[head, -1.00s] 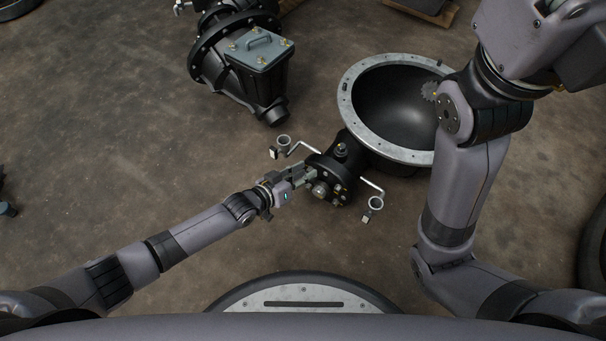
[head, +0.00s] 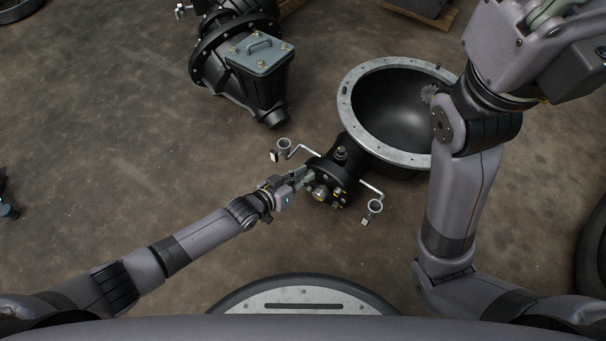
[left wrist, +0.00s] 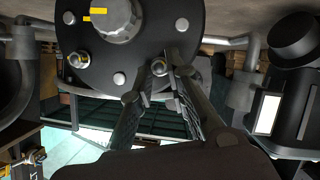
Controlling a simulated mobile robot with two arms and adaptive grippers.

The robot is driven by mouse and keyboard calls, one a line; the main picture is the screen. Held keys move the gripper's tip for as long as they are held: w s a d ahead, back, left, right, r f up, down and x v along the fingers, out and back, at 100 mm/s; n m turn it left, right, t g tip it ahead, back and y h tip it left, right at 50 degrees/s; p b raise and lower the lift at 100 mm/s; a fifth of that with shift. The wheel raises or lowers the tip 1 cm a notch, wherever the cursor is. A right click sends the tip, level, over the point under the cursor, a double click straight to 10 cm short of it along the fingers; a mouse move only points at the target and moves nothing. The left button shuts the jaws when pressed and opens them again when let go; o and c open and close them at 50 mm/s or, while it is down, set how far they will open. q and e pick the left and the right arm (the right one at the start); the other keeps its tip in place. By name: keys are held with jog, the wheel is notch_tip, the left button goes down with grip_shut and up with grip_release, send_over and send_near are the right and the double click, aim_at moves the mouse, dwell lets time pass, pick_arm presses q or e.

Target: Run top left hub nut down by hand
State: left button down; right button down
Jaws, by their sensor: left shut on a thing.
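The dark round hub (head: 333,186) sits on the near end of the black axle housing. In the left wrist view the hub face (left wrist: 140,50) fills the top, with a silver centre cap (left wrist: 115,18), yellow marks and several small bolts or nuts around it. My left gripper (head: 308,176) reaches the hub from the left. In the left wrist view its two fingers (left wrist: 162,70) are shut on a small round nut (left wrist: 159,67) near the hub's edge. The fingers partly cover the nut, so its thread and seating are hidden.
A large open bowl-shaped housing (head: 347,92) lies behind the hub. Bent rods with ring ends (head: 284,144) (head: 375,206) stick out on both sides of it. A black gear casing with a grey cover (head: 259,52) stands further back left.

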pick_arm(q)
jog(key=c, duration=1.5)
grip_release()
jog(key=shift+o, duration=0.2)
jog(key=v, duration=1.2)
